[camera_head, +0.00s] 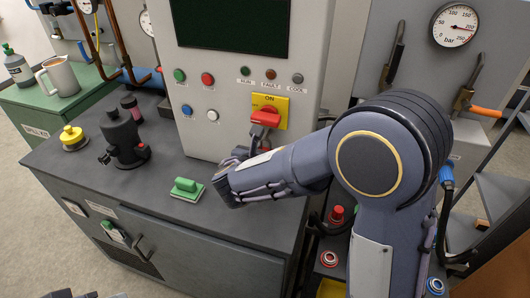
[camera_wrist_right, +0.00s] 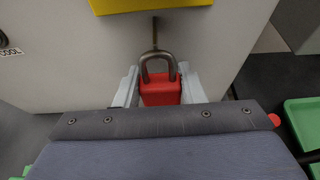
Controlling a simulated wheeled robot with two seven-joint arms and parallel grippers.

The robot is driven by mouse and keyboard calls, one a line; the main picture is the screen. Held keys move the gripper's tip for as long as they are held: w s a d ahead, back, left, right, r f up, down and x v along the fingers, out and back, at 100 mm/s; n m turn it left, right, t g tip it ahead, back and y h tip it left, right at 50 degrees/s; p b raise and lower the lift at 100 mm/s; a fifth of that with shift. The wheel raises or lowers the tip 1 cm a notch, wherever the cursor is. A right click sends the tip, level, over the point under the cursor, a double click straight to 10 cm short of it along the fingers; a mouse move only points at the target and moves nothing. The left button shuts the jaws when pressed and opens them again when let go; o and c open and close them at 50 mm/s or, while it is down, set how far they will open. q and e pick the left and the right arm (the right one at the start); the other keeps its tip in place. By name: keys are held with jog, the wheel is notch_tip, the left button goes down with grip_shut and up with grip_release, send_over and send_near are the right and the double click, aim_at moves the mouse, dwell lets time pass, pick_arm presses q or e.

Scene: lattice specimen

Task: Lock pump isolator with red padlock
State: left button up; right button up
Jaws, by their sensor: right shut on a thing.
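The pump isolator is a red rotary handle (camera_head: 265,116) on a yellow plate (camera_head: 284,103) marked ON, on the grey panel front. The yellow plate's lower edge (camera_wrist_right: 150,5) also shows in the right wrist view. The red padlock (camera_wrist_right: 161,90) is upright between the fingers of my right gripper (camera_wrist_right: 160,92), with its grey shackle (camera_wrist_right: 158,60) pointing up towards the plate. A thin brownish rod or tab (camera_wrist_right: 155,35) is right above the shackle; I cannot tell whether they are linked. In the head view my right gripper (camera_head: 236,160) is below the isolator. Only a dark bit of my left gripper (camera_head: 75,294) shows at the bottom edge.
A green block-like object (camera_head: 186,189) lies on the dark bench top (camera_head: 80,160). A black fixture (camera_head: 122,140) and a yellow-topped item (camera_head: 72,137) stand further left. Push buttons (camera_head: 213,115) sit beside the isolator. A pressure gauge (camera_head: 455,25) and pipes are at right.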

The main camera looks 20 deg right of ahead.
jog(key=shift+d+r, duration=0.1)
jog(key=o, duration=1.5)
jog(key=shift+w, duration=0.1)
jog(key=shift+c, duration=0.2)
jog(key=p+v, duration=0.1)
jog(key=v, duration=0.4)
jog(key=shift+p, duration=0.4)
jog(key=v, duration=0.7)
jog(key=shift+s+a, duration=0.3)
jog(key=shift+s, duration=0.05)
